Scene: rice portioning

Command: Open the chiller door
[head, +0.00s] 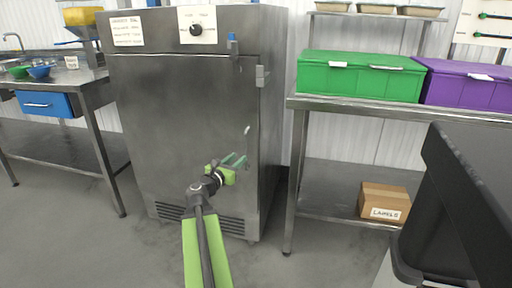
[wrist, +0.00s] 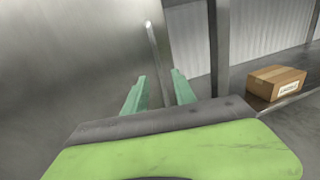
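The chiller (head: 185,110) is a tall steel cabinet at the left of centre in the head view. Its door (head: 170,125) looks shut. The door handle, a thin upright bar near the door's right edge, shows only in part in the head view (head: 247,131). In the wrist view the handle (wrist: 157,48) rises between and beyond the fingertips. My gripper (head: 236,160) is in front of the door's lower right part, with green fingers parted. In the wrist view the fingers (wrist: 158,76) stand either side of the bar's lower end; I cannot tell whether they touch it.
A steel table with a blue drawer (head: 46,105) stands left. To the right, a steel rack (head: 300,104) holds a green crate (head: 360,78) and a purple crate (head: 468,85), with a cardboard box (head: 384,200) on its lower shelf. A black bin (head: 455,210) is at front right. Floor before the chiller is clear.

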